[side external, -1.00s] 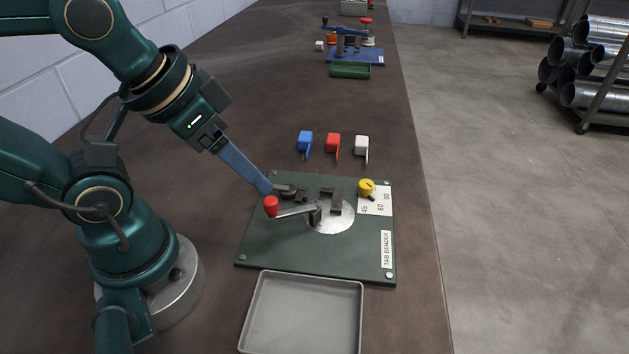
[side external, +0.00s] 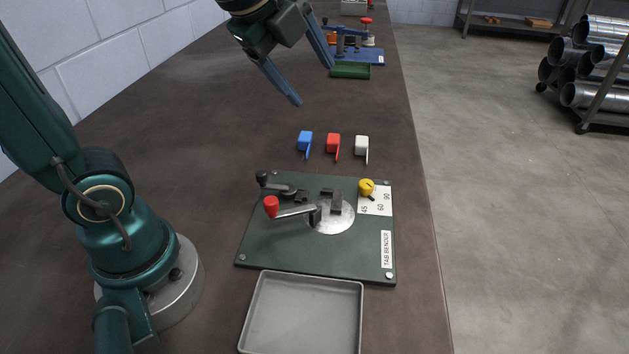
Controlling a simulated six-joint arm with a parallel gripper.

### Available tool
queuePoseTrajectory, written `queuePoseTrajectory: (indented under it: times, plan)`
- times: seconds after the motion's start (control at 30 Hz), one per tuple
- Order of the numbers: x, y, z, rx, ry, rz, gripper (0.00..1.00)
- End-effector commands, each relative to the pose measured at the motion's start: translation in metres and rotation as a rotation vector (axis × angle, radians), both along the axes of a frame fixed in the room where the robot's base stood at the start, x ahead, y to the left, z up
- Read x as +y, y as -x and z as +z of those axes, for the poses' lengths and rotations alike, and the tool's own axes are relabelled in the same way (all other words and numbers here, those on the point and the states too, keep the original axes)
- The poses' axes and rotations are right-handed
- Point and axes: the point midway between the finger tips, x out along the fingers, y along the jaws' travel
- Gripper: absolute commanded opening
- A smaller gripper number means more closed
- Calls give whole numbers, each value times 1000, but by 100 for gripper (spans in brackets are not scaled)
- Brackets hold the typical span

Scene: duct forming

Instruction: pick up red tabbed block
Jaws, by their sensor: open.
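The red tabbed block (side external: 333,142) stands on the brown bench, in the middle of a row, with its thin tab pointing toward the camera. A blue tabbed block (side external: 305,140) is on its left and a white tabbed block (side external: 362,144) is on its right, with small gaps between them. My gripper (side external: 314,84) is open and empty, its two blue fingers spread apart. It is raised above the bench, and in the picture it shows above the row of blocks.
The green tab bender plate (side external: 270,245) lies nearer the camera, with a red-knobbed lever (side external: 271,206) and a yellow knob (side external: 367,187). An empty grey tray (side external: 303,279) is in front of it. A blue fixture (side external: 357,55) and green tray (side external: 350,71) are farther back.

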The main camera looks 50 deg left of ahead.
Motion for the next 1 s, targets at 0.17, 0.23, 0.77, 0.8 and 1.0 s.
queuePoseTrajectory:
  times: [0.17, 0.23, 0.77, 0.8, 1.0]
  plan:
    - [25, -56, -9, 97, -255, -281, 72]
    - [35, -76, -18, 137, -337, -378, 72]
    - [103, -149, -152, 437, -516, -706, 72]
    - [105, -148, -160, 451, -507, -707, 72]
    - [111, -145, -182, 481, -484, -705, 72]
